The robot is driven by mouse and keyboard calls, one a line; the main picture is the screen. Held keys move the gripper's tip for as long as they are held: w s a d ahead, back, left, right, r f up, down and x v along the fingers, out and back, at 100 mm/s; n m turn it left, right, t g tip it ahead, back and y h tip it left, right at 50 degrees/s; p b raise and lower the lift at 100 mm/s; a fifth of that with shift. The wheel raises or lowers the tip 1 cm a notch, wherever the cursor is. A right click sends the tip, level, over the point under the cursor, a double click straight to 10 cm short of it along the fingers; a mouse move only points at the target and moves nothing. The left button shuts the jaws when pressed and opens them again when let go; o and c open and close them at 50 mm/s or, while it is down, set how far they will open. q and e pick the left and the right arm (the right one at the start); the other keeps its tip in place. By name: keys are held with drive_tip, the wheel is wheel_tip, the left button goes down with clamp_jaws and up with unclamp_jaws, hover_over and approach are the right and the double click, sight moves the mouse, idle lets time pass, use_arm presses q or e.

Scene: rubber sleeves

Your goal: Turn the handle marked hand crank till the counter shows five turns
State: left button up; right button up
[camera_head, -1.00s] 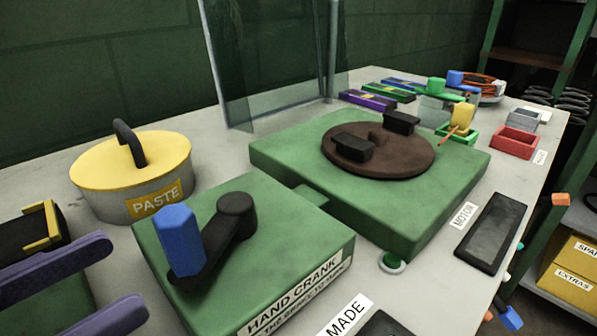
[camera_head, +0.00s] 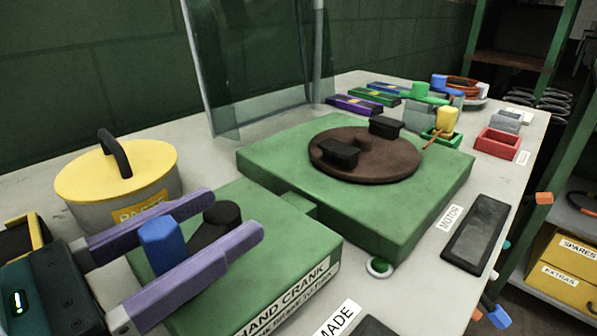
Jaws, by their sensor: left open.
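The hand crank is a green box (camera_head: 300,257) at the lower middle with a label reading HAND CRANK on its front. Its blue handle (camera_head: 163,244) stands upright on a black arm, whose black hub (camera_head: 221,217) shows behind and to the right. My left gripper (camera_head: 236,215) is open, its two purple fingers lying on either side of the blue handle, and reaching toward the hub. I cannot tell whether the fingers touch the handle. I see no counter reading. My right gripper is not in view.
A green base with a brown turntable (camera_head: 395,165) stands behind the crank. A yellow-lidded paste pot (camera_head: 150,165) is close behind my left gripper. A clear panel (camera_head: 250,70) stands at the back.

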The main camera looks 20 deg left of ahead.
use_arm(q)
drive_tip(key=shift+c, duration=0.2)
clamp_jaws()
idle(1.1)
